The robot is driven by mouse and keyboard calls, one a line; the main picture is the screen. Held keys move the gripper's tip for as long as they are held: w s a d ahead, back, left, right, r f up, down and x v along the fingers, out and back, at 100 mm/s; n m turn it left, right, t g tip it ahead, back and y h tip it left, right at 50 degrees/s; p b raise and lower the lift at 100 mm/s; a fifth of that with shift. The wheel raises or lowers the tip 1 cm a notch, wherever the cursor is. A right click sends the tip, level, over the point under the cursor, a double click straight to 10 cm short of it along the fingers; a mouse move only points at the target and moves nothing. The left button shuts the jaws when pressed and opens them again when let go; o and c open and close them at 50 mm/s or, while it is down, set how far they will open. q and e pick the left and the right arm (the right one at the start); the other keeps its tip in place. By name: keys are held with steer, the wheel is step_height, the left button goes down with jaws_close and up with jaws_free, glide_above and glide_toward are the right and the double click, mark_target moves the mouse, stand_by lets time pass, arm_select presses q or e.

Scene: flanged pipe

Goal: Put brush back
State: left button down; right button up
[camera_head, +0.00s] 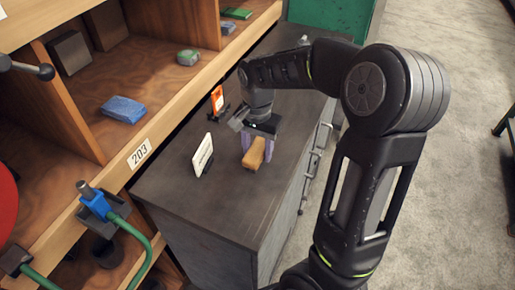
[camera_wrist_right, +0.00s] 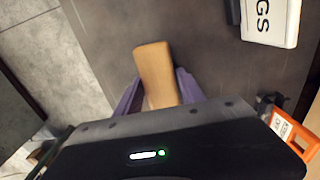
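The brush is a tan wooden block (camera_head: 254,153) low over or on the dark cabinet top. It also shows in the right wrist view (camera_wrist_right: 155,68). My right gripper (camera_head: 258,148) reaches down from the right, with its purple fingers on both sides of the brush. In the right wrist view, the fingertips (camera_wrist_right: 158,85) meet the brush's sides, and the gripper looks shut on it. The brush's underside is hidden, so I cannot tell whether it touches the top. My left gripper is not in view.
On the cabinet top (camera_head: 210,205) stand a white sign (camera_head: 202,157) and an orange item (camera_head: 217,98). A wooden shelf (camera_head: 138,155) marked 203 runs along the left, holding a blue block (camera_head: 124,109). The cabinet's front top is clear. Grey floor lies at right.

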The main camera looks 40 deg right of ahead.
mark_target(258, 148)
steer(key=shift+o, duration=1.4)
steer(key=shift+r, duration=0.45)
step_height(258, 148, up, 12)
steer(key=b, duration=0.1)
steer(key=shift+f, duration=0.25)
